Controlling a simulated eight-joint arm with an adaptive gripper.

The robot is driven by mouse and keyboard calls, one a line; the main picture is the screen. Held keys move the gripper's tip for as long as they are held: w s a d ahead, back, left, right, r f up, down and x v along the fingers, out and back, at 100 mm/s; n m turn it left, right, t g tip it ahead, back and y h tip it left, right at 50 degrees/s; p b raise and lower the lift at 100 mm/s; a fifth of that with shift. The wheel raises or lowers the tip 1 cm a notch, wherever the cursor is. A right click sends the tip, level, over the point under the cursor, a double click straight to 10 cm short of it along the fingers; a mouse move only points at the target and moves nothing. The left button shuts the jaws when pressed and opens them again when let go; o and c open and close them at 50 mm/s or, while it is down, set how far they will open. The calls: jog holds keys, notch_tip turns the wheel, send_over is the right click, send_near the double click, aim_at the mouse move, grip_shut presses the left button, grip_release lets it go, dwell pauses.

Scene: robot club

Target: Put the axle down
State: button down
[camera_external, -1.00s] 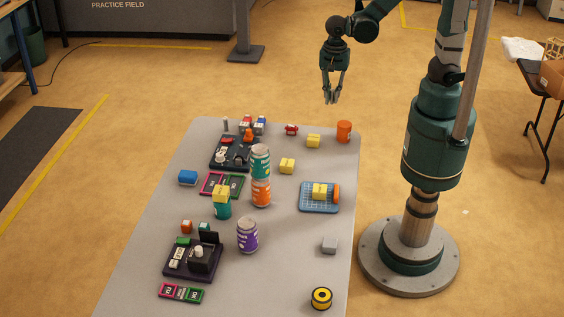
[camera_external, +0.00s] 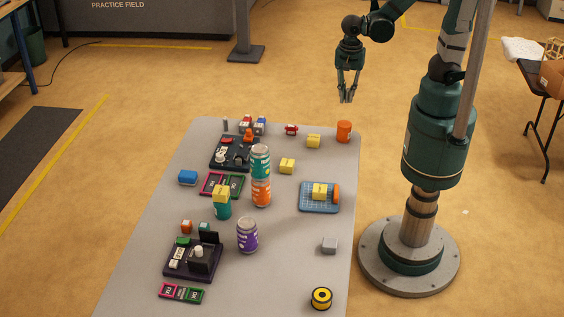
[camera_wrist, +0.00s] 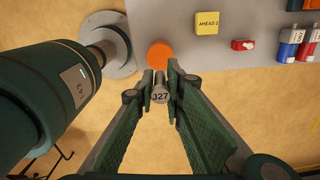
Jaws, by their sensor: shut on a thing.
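My gripper (camera_external: 347,99) hangs over the floor beyond the far right corner of the table. In the wrist view my gripper (camera_wrist: 161,82) is shut on the axle (camera_wrist: 160,93), a small grey cylinder with "J27" on its end. In the external view the axle is too small to make out between the fingertips.
The grey table (camera_external: 300,260) holds an orange cylinder (camera_external: 344,131) at its far right corner, yellow blocks (camera_external: 313,141), a blue grid tray (camera_external: 308,205), stacked cans (camera_external: 260,163), a purple can (camera_external: 247,236) and dark trays (camera_external: 190,262). The right front has bare patches.

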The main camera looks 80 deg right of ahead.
jog(key=b, duration=0.1)
send_over(338, 127)
jog(key=shift+s+a+f, duration=0.1)
jog(key=shift+f, duration=2.75)
jog(key=shift+f, duration=0.1)
jog(key=shift+f+b, duration=0.75)
jog(key=shift+f, duration=1.2)
jog(key=shift+f, duration=0.2)
jog(key=c, duration=2.4)
grip_release()
jog(key=shift+r, duration=0.2)
jog(key=shift+r+p, duration=1.45)
jog(key=shift+r, duration=4.55)
